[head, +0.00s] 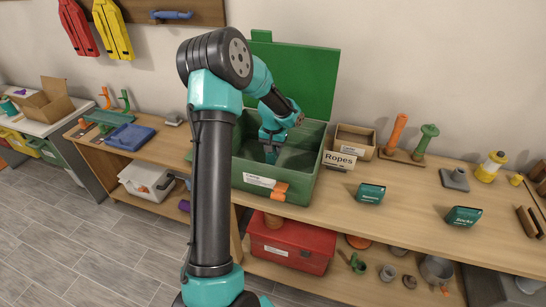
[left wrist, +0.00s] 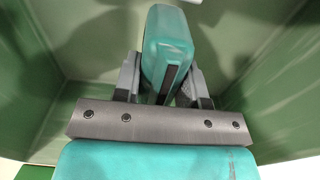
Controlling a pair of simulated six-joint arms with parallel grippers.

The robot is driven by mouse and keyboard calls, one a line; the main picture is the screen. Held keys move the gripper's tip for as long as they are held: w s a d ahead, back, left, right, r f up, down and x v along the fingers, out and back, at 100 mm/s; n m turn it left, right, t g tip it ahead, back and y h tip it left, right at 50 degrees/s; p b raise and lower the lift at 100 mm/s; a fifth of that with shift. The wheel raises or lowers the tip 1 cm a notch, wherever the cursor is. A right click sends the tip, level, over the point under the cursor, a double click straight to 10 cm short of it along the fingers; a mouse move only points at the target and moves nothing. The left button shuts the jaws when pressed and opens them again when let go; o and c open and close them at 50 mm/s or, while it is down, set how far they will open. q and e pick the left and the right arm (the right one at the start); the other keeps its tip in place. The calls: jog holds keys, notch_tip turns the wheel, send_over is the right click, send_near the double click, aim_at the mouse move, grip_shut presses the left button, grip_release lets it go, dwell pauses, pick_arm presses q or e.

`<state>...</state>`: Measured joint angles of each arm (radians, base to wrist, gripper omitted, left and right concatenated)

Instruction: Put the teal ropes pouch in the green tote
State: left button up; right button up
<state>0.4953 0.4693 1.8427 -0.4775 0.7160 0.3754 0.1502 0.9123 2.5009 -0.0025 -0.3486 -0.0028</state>
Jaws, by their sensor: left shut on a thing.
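The green tote (head: 312,160) stands on the wooden bench with its lid open at the back and a white label on its front. My left gripper (head: 271,151) reaches down inside the tote, between its walls. In the left wrist view my left gripper (left wrist: 163,82) is shut on a teal pouch (left wrist: 167,42), with green tote walls around it. Its label does not show there, and the arm largely hides the pouch in the head view. My right gripper is not in view.
A Ropes sign (head: 341,160) stands before a small wooden bin (head: 355,140), right of the tote. Two more teal pouches lie on the bench, a nearer one (head: 371,193) and a farther right one (head: 464,216). A red box (head: 290,246) sits on the shelf below.

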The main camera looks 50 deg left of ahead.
pick_arm(q)
jog(key=shift+f, duration=1.85)
jog(key=shift+f, duration=0.1)
jog(key=o, duration=1)
notch_tip(320, 180, up, 12)
jog(key=shift+r, duration=0.15)
